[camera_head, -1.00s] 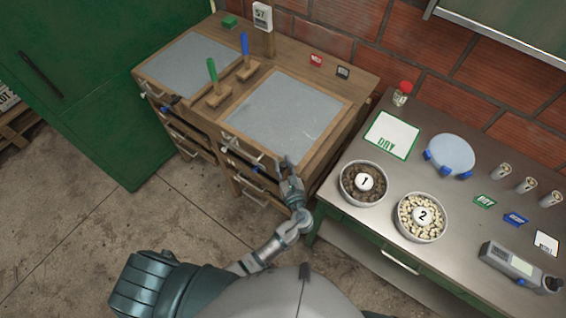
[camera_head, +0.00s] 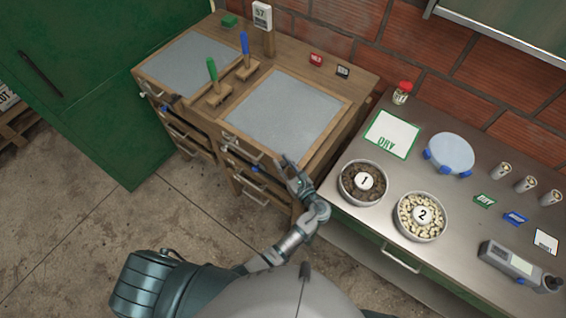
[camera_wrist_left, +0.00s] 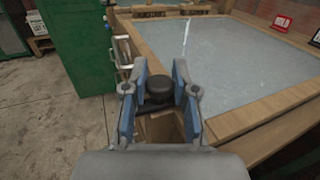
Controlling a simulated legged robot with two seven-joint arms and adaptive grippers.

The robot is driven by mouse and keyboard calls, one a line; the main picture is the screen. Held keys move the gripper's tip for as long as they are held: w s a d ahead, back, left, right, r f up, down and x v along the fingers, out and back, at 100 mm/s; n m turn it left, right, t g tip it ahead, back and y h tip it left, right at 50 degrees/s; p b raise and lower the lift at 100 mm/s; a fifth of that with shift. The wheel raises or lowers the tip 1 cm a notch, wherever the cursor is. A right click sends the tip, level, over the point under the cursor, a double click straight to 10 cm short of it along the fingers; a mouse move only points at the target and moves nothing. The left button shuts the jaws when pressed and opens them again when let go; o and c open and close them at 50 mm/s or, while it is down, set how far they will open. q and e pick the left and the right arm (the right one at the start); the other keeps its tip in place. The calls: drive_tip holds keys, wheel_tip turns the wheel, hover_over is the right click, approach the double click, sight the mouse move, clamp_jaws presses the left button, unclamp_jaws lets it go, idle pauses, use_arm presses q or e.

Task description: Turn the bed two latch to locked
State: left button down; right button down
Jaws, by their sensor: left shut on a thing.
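Bed two is the right-hand wooden drying bed with a grey mesh top (camera_head: 285,112); its top also shows in the left wrist view (camera_wrist_left: 240,65). My left gripper (camera_head: 290,164) is at the front right corner of this bed. In the left wrist view, its two blue-padded fingers (camera_wrist_left: 160,80) are closed around a round black knob (camera_wrist_left: 159,91), which I take to be the bed two latch. The knob sits just off the bed's wooden front edge. In the head view the gripper hides the knob. Its locked or unlocked marking cannot be read. My right gripper is not in view.
The other bed (camera_head: 190,64) lies to the left, with green- and blue-handled rakes (camera_head: 212,72) between. Metal handles (camera_head: 242,148) stick out along the front. A steel counter (camera_head: 335,195) with two bowls stands close on the right. The floor in front is clear.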

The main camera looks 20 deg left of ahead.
use_arm(q)
drive_tip(key=c, duration=1)
unclamp_jaws()
drive_tip(key=shift+w+d, duration=0.1)
drive_tip(key=shift+o, duration=0.2)
drive_tip(key=shift+d, duration=0.1)
drive_tip(key=v, duration=0.7)
drive_tip(key=shift+s+d, duration=0.15)
drive_tip(key=shift+s, duration=0.05)
drive_tip(key=shift+f, duration=0.1)
